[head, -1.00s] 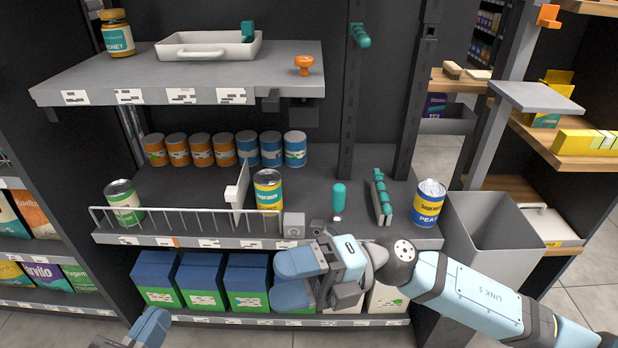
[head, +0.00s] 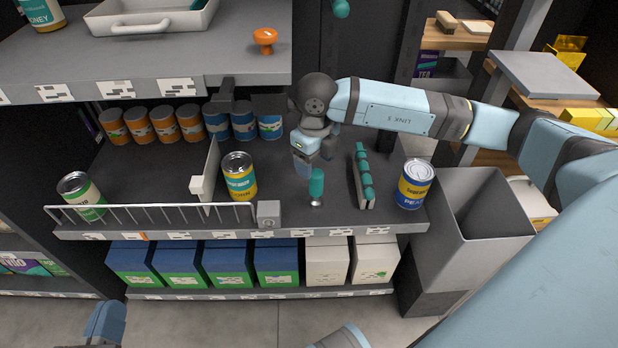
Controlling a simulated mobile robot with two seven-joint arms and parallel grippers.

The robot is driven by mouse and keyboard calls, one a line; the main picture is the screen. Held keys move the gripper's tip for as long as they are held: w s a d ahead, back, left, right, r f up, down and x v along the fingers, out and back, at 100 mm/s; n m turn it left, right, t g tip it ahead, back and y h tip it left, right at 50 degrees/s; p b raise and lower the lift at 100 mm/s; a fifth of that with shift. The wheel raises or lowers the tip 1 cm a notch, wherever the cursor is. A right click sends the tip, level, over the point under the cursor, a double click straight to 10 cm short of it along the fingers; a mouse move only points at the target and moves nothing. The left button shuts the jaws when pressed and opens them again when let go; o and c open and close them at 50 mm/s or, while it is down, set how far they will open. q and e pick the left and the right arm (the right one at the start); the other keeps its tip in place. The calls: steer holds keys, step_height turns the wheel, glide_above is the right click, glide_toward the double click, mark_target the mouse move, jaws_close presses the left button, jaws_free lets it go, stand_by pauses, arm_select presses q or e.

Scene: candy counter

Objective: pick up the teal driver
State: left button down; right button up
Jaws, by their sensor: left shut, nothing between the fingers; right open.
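The teal driver (head: 317,182) is on the middle shelf (head: 285,195), right of the yellow-and-teal can, its teal handle toward the back and its metal end toward the front edge. My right gripper (head: 312,158) reaches in from the right with its fingers pointing down. It is open and empty, just behind and above the driver's handle in the picture. I cannot tell whether they touch. My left gripper (head: 104,322) is shut and empty at the bottom left, low in front of the shelves and away from the driver.
A can (head: 239,178) and a shelf divider (head: 206,178) are left. A wire fence (head: 150,214) lines the front edge. The upper shelf (head: 240,68) overhangs the left side.

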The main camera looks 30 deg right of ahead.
mark_target(316, 181)
steer(key=shift+s+f+b, duration=0.2)
steer(key=shift+f+b, duration=0.1)
steer(key=shift+f, duration=0.65)
step_height(316, 181, down, 5)
steer(key=shift+s+r+b, duration=0.1)
steer(key=shift+r+b, duration=0.1)
steer(key=shift+b, duration=1)
steer(key=shift+f, duration=0.15)
arm_select(q)
step_height(316, 181, down, 3)
steer(key=shift+f+m+g, duration=0.2)
steer(key=shift+m+g, duration=0.2)
steer(key=shift+g, duration=0.1)
arm_select(e)
steer(key=c, duration=1.1)
steer(key=shift+r, duration=0.2)
